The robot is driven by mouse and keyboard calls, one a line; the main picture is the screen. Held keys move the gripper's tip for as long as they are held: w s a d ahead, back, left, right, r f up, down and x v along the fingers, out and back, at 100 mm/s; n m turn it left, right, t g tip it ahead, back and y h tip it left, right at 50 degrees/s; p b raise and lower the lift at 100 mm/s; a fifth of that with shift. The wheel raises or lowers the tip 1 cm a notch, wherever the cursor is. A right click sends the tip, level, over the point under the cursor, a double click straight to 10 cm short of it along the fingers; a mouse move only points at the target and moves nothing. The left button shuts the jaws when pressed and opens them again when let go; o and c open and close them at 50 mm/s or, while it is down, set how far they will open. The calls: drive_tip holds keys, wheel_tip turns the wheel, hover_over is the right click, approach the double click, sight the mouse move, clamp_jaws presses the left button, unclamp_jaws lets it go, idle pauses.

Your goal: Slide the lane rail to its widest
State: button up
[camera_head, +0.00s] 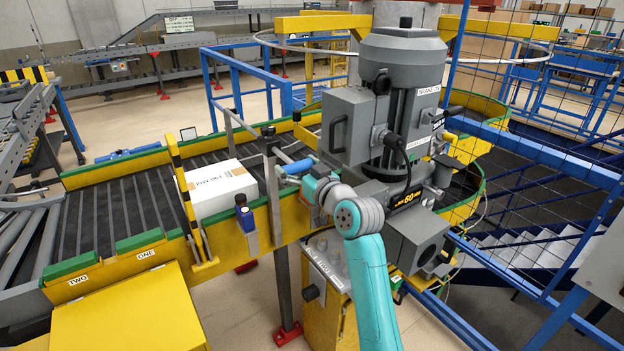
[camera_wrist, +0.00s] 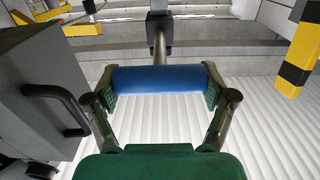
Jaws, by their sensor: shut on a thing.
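A blue cylindrical grip (camera_head: 297,167) sits on the end of a short grey rod beside the conveyor. In the wrist view the blue grip (camera_wrist: 157,79) lies crosswise between my fingertips. My gripper (camera_head: 300,171) is shut on it, with one finger pad at each end (camera_wrist: 160,88). The rod (camera_wrist: 158,45) runs from the grip to a dark clamp (camera_wrist: 159,27). A grey rail (camera_wrist: 205,58) crosses behind the rod. In the head view a grey bar (camera_head: 238,121) slants over the belt near the dark clamp post (camera_head: 270,150). My arm hides part of the grip there.
A white carton (camera_head: 216,188) stands on the conveyor belt (camera_head: 130,205). A yellow-black striped post (camera_head: 183,190) is to its left. The grey motor housing (camera_head: 400,120) is close to the right of my gripper. Blue mesh fencing (camera_head: 540,160) stands further right.

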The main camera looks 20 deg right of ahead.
drive_tip(key=x, duration=0.7)
drive_tip(key=shift+s, duration=0.1)
drive_tip(key=o, duration=1.5)
drive_tip(key=shift+o, duration=0.2)
drive_tip(key=shift+f, duration=0.1)
drive_tip(key=v, duration=1.2)
